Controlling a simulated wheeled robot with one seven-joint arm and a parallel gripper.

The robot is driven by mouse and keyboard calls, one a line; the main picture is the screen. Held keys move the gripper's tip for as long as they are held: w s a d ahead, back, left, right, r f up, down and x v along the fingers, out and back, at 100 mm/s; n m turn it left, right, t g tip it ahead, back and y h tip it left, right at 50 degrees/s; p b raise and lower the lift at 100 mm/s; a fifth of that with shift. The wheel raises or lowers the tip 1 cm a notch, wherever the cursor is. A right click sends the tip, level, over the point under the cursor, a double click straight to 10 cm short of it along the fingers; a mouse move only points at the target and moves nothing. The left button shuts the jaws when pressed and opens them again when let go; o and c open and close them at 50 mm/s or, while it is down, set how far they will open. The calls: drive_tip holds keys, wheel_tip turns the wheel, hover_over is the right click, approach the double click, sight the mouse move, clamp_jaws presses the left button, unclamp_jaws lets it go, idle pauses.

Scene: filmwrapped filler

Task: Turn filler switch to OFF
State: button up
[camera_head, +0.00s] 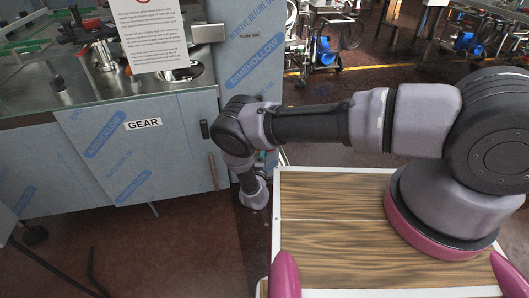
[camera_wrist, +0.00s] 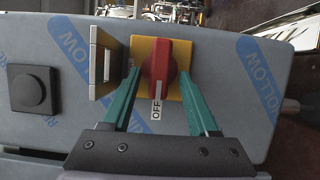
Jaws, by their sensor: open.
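The filler switch is a red knob (camera_wrist: 159,62) on a yellow plate (camera_wrist: 144,50) in the wrist view. The knob's long side runs up and down in that picture. A white mark lies at its lower end, just above a sideways OFF label (camera_wrist: 157,112). My gripper (camera_wrist: 160,74) is open, with one teal finger on each side of the knob's lower part. I cannot tell whether the fingers touch it. In the head view, the switch and my fingers are hidden; my wrist hangs at the right end of the film-wrapped filler (camera_head: 150,150).
A black square button (camera_wrist: 32,90) and a metal bracket (camera_wrist: 104,62) sit left of the switch in the wrist view. A GEAR label (camera_head: 142,124) marks the filler's front panel. A notice sheet (camera_head: 150,35) stands above it. Dark floor lies in front of the filler.

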drive_tip(key=s+a, duration=0.1)
drive_tip(key=s, duration=0.9)
